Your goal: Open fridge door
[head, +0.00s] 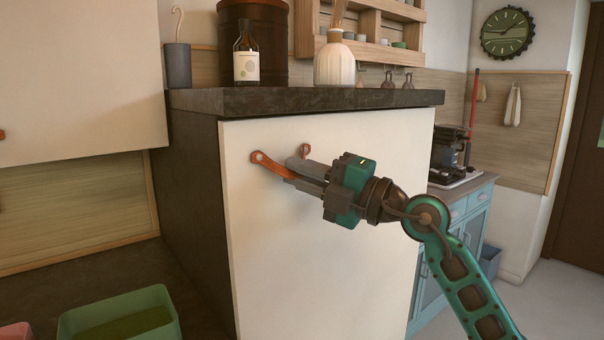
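The fridge door (320,255) is the pale front panel of the tall unit under the dark stone top, and it looks closed. An orange leather pull (268,165) is fixed near its top left, with two end mounts and a strap bowing out from the panel. My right gripper (290,172) reaches in from the right, with its fingertips at this strap. The fingers overlap part of the strap, so I cannot tell whether they grip it or only straddle it. My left gripper is not in view.
A dark bottle (246,55) and a white vase (335,62) stand on the stone top (300,99) above the door. A green bin (120,315) is at the lower left. Blue cabinets (470,215) stand behind at the right. The floor at the lower right looks clear.

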